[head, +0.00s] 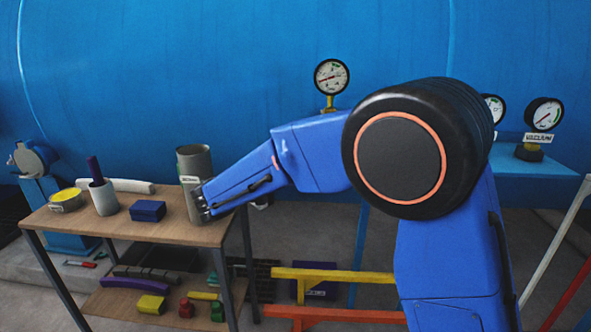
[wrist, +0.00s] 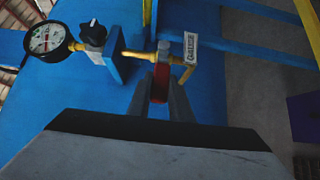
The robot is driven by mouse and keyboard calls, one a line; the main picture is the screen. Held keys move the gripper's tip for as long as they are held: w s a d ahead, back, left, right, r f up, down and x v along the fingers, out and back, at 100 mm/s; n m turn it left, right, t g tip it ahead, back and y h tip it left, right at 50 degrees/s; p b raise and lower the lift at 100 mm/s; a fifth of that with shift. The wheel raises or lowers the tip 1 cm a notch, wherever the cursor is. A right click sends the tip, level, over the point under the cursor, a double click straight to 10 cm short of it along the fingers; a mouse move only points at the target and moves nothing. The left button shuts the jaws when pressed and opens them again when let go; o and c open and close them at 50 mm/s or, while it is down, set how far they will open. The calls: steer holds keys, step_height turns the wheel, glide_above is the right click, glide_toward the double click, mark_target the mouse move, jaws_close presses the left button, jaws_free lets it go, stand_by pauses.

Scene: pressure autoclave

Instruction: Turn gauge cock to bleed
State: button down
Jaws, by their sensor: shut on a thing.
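The pressure gauge (head: 331,77) stands on a yellow pipe (head: 329,103) in front of the blue vessel. In the wrist view the gauge (wrist: 48,38) is at upper left, and its pipe (wrist: 135,55) runs right to a fitting beside a white label (wrist: 190,45) reading GAUGE. A red cock handle (wrist: 161,82) sticks out from this fitting toward me. My gripper (wrist: 160,96) is shut on the red handle, with one grey finger on each side. In the head view, my arm hides the handle and gripper.
A wooden table (head: 140,229) with a grey canister (head: 195,160) stands at left. A yellow rail (head: 330,274) and a red rail (head: 320,312) cross low down. Another gauge (head: 543,114) is at right.

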steer(key=shift+f, duration=0.15)
steer(key=c, duration=1.6)
jaws_free()
steer(key=v, duration=1.7)
steer(key=shift+s+a, duration=0.1)
steer(key=shift+s, duration=0.1)
